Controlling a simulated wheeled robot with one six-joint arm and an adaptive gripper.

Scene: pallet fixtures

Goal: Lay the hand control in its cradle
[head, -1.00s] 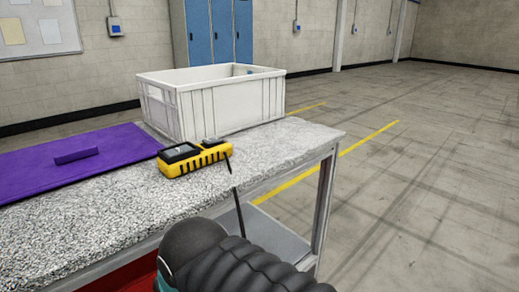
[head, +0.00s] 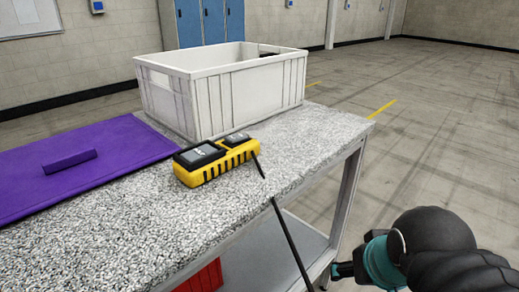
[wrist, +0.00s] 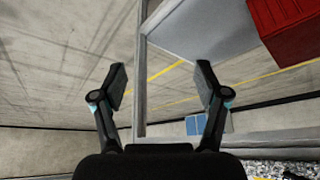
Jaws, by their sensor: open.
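The hand control (head: 216,162), yellow with black ribs and a dark screen, lies on the speckled bench top near its front edge. A black cord (head: 287,236) runs from its right end down over the edge. No cradle can be clearly told; a purple panel (head: 62,185) with a raised purple bar (head: 69,160) lies to the left. My gripper is open and empty in the wrist view (wrist: 161,76). In the head view my arm is at the lower right, off the bench's front edge, well apart from the hand control. The hand control is not visible in the wrist view.
A white crate (head: 247,98) stands on the bench behind the hand control. A red bin (head: 201,279) sits on the bench's lower shelf (head: 255,250); the bin also shows in the wrist view (wrist: 287,30). A bench leg (head: 346,207) stands near my arm. Floor to the right is clear.

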